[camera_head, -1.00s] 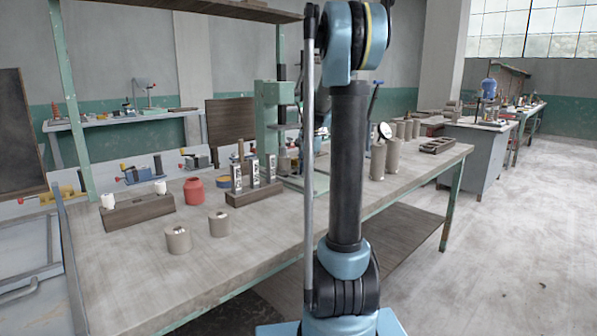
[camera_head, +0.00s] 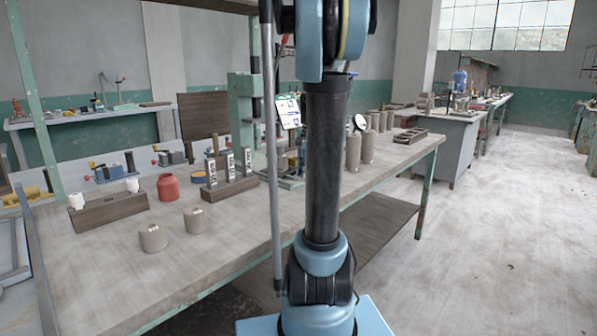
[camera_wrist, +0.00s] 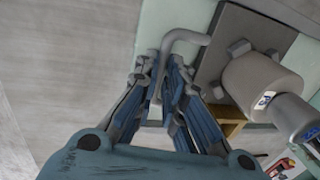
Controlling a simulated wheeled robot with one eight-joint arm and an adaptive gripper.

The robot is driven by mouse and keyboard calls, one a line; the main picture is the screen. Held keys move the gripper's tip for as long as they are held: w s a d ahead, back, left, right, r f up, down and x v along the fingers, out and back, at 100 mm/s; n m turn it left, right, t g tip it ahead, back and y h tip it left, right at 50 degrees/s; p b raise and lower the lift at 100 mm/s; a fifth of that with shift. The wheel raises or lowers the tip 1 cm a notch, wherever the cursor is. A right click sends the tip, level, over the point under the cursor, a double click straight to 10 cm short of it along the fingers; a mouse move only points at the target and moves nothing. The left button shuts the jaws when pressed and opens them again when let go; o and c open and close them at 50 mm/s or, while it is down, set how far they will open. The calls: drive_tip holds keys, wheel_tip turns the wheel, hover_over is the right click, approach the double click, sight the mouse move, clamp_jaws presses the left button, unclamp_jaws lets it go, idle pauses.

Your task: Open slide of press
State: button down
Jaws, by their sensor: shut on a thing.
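The green press (camera_head: 243,110) stands on the workbench in the head view, partly hidden by my arm. In the wrist view a bent grey rod handle (camera_wrist: 187,36) runs from beside a dark grey plate (camera_wrist: 218,58), which looks like the slide of the press, down between my fingers. My gripper (camera_wrist: 162,70) is shut on this handle. A grey cylinder (camera_wrist: 250,76) stands on the plate, close right of the fingers. My gripper is hidden in the head view.
The workbench (camera_head: 110,270) carries a wooden block with upright pieces (camera_head: 228,188), a red jar (camera_head: 168,187), two short clay cylinders (camera_head: 153,237) and taller cylinders (camera_head: 367,146). A green post (camera_head: 32,100) rises at left. The floor (camera_head: 500,230) at right is clear.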

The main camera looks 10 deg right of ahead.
drive_tip(key=shift+d, duration=0.1)
drive_tip(key=c, duration=1.7)
unclamp_jaws()
drive_tip(key=r, duration=0.4)
drive_tip(key=s+r, duration=0.1)
drive_tip(key=r, duration=0.2)
drive_tip(key=d+r, duration=0.1)
drive_tip(key=r, duration=0.3)
drive_tip(key=shift+s+d+r, duration=0.1)
drive_tip(key=shift+s+r, duration=0.2)
drive_tip(key=shift+r, duration=0.05)
